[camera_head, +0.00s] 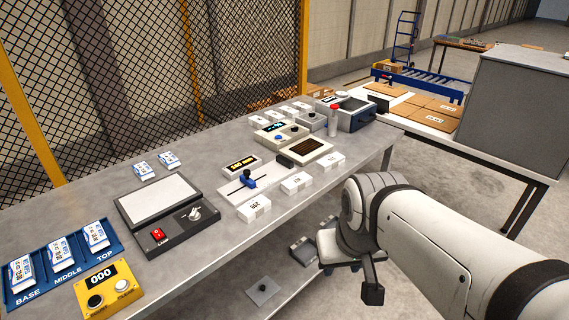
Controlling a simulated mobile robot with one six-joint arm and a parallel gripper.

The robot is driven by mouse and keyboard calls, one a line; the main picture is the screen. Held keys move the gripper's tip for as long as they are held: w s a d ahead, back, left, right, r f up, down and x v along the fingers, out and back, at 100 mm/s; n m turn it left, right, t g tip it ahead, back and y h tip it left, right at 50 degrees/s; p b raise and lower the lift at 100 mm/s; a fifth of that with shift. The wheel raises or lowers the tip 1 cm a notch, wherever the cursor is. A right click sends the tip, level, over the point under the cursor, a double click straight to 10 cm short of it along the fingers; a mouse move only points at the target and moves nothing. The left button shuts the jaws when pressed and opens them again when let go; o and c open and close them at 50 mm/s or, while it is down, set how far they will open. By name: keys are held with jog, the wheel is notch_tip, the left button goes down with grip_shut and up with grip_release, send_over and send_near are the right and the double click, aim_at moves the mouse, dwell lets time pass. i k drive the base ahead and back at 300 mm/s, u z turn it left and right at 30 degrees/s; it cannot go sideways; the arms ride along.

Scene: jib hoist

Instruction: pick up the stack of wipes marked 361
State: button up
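Several white stacks that look like wipes lie on the grey workbench (215,165). Three are along its front edge: a near stack (254,208), whose dark number looks like 390 but is not sure, a middle stack (296,182) and a far stack (331,160). Smaller white stacks (259,121) lie in a row towards the back. I cannot make out 361 on any of them. My gripper (358,272) hangs at the end of my arm, in front of the bench edge and apart from the stacks. Its fingers are too unclear to tell open from shut.
A blue tray (45,268) marked BASE, MIDDLE and TOP holds blue-and-white packs. A counter box (109,288) reads 000. Mesh fencing is behind.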

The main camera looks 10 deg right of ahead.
aim_at(296, 183)
jog(key=z, duration=0.05)
jog(key=i, duration=0.9)
jog(key=u, duration=0.05)
